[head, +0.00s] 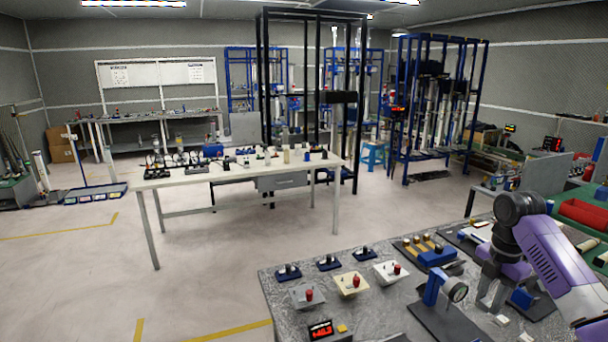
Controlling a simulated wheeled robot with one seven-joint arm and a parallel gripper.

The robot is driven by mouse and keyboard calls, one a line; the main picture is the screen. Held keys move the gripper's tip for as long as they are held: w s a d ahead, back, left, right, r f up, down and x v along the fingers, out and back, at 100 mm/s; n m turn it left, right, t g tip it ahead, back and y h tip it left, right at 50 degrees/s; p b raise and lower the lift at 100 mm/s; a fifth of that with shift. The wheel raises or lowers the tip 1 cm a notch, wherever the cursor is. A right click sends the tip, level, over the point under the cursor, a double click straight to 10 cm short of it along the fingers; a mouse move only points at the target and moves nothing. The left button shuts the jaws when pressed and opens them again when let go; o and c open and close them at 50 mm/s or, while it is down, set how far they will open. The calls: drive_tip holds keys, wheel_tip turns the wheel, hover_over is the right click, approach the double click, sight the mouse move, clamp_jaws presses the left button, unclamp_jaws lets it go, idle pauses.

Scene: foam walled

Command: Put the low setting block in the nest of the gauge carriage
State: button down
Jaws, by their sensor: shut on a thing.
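My gripper (490,306) points down over the grey bench at the lower right, just right of a blue stand (432,288) with a round dial gauge (457,292). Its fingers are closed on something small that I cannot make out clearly. A blue block (522,299) lies on a dark plate right of the fingers; I cannot tell whether it is part of the gauge carriage. The carriage's nest and the low setting block cannot be told apart for certain at this size. A small pale piece (501,320) shows on the bench below the fingers.
A dark board (416,246) with brass-coloured pieces and a blue block stands behind the gauge. Several switch boxes, one cream (351,285), sit to the left. A red bin (584,213) stands at right.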

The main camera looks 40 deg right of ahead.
drive_tip(key=w+a+f+m, duration=0.4)
drive_tip(key=w+a+f, duration=0.3)
drive_tip(key=w+a, duration=0.45)
drive_tip(key=w+a+f+m, duration=0.1)
drive_tip(key=a+f+m, duration=0.1)
drive_tip(key=a, duration=0.6)
drive_tip(key=w+a+f+m, duration=0.1)
drive_tip(key=a+f+m, duration=0.1)
drive_tip(key=a, duration=0.7)
drive_tip(key=w+a+f+m, duration=0.2)
drive_tip(key=a+f, duration=0.2)
drive_tip(key=a, duration=0.5)
drive_tip(key=shift+f, duration=0.25)
drive_tip(key=s+a+f+m, duration=0.1)
drive_tip(key=a+f+m, duration=0.1)
drive_tip(key=a, duration=0.5)
drive_tip(key=s+a+f+m, duration=0.1)
drive_tip(key=s+a+m, duration=0.1)
drive_tip(key=a, duration=0.5)
wheel_tip(320, 180, down, 8)
drive_tip(key=b, duration=0.7)
drive_tip(key=shift+w, duration=0.25)
drive_tip(key=shift+r, duration=0.15)
